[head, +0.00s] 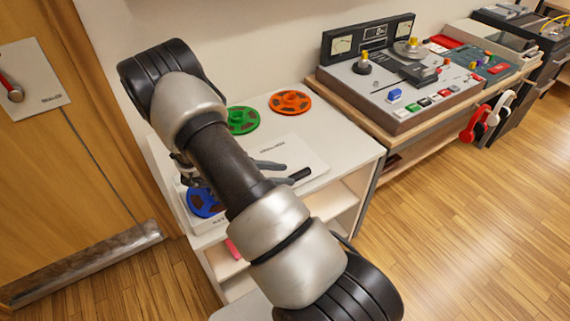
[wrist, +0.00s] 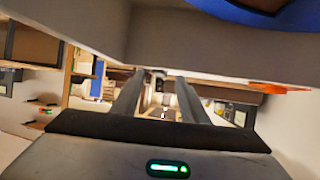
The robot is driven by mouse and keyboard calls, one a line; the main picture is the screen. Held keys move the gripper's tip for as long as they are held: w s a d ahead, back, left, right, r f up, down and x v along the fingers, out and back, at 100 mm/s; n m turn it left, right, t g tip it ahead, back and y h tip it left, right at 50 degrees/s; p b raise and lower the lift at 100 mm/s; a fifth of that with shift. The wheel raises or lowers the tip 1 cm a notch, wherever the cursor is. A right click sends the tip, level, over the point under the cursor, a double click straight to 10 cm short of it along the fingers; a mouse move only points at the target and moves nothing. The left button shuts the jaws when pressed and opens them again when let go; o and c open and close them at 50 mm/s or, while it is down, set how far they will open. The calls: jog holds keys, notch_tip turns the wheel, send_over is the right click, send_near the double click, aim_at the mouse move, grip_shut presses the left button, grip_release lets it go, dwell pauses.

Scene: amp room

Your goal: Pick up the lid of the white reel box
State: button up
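The white reel box (head: 190,221) stands at the front left of the white cabinet top, with a blue reel (head: 203,203) showing inside. My arm covers part of it. A flat white square with dark print, seemingly the lid (head: 306,152), lies to its right. My gripper (head: 297,169) is low over the near part of the lid, its fingers apart. Contact cannot be told. In the wrist view my gripper (wrist: 158,76) shows two separated fingers with nothing visible between them. A pale wall crosses the top of that view, with a blue reel (wrist: 275,12) above it.
A green reel (head: 242,120) and an orange reel (head: 290,102) lie behind on the white cabinet top (head: 352,146). A tape machine (head: 400,85) stands on a bench to the right. Wooden floor (head: 450,220) is clear at the right.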

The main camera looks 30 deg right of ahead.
aim_at(296, 174)
jog(key=x, duration=0.3)
jog(key=shift+d+f, duration=0.1)
jog(key=shift+c, duration=0.4)
grip_shut()
